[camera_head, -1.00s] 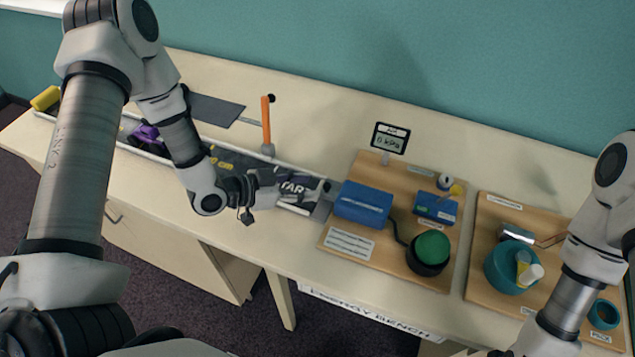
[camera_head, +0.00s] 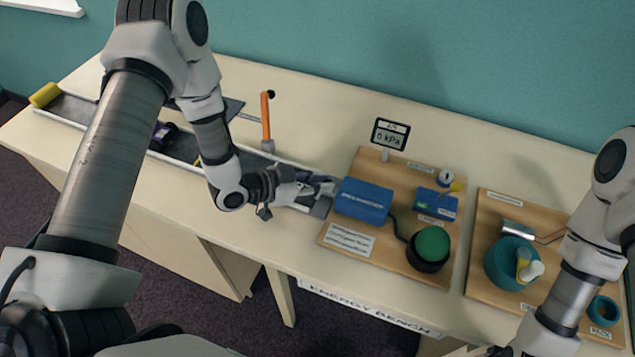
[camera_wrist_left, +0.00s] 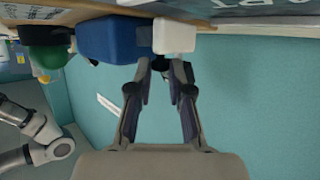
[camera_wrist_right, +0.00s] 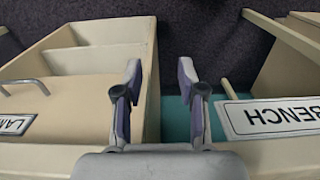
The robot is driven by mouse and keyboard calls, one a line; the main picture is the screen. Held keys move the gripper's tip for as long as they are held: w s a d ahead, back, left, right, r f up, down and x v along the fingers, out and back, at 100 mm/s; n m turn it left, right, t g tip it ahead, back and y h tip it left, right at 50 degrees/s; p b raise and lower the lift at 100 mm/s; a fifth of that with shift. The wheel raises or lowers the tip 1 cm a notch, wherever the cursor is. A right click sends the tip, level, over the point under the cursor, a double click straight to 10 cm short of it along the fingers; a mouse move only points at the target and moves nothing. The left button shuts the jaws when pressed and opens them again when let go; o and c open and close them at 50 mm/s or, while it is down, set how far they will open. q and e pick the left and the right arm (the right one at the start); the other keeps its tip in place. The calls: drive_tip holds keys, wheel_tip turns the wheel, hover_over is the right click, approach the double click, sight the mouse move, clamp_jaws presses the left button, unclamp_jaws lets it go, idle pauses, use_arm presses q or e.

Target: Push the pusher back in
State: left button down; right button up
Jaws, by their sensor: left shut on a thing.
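My left gripper (camera_head: 325,186) is at the right end of the track, close against the left side of the blue box (camera_head: 362,201). In the head view the gripper hides most of the pusher. My right gripper (camera_wrist_right: 160,72) is open and empty, in front of the bench's lower front.
An orange lever (camera_head: 266,118) stands behind. A gauge reading 0 kPa (camera_head: 390,134) and a green button (camera_head: 432,243) are right.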

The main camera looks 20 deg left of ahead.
use_arm(q)
drive_tip(key=c, duration=1.1)
unclamp_jaws()
drive_tip(key=shift+d, duration=0.25)
drive_tip(key=v, duration=1.2)
drive_tip(key=shift+r, duration=0.1)
